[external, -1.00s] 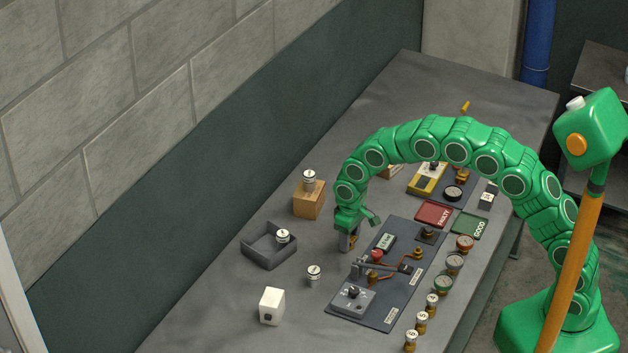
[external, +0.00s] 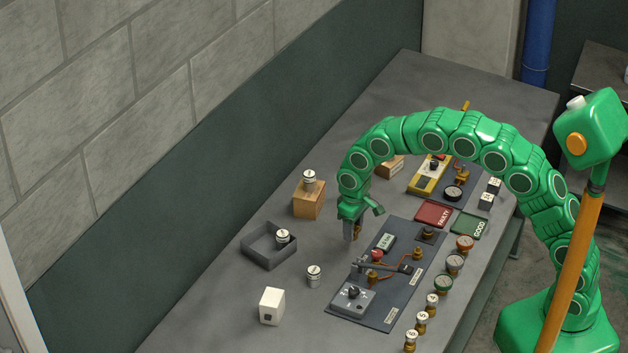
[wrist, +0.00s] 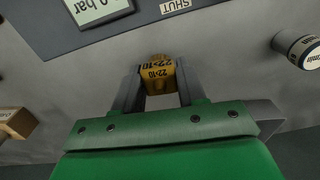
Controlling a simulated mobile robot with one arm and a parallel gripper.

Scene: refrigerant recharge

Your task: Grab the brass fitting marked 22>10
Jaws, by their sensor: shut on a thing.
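The brass fitting (wrist: 159,76), marked 22>10 on its faces, sits between the two fingers of my gripper (wrist: 158,92) in the wrist view. My gripper is shut on it. In the external view my gripper (external: 352,232) points down over the bench, left of the dark panel. The fitting (external: 358,230) is mostly hidden by the fingers there, with only a small brass patch showing. It looks held a little above the bench top, though the exact gap is hard to tell.
A dark panel (external: 330,308) with copper pipes lies right of my gripper. A grey tray (external: 262,258) with a white-topped canister is to the left, near a wooden block (external: 308,202). Another canister (external: 314,276) and a white cube (external: 272,306) stand in front. Red and green pads lie behind the panel.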

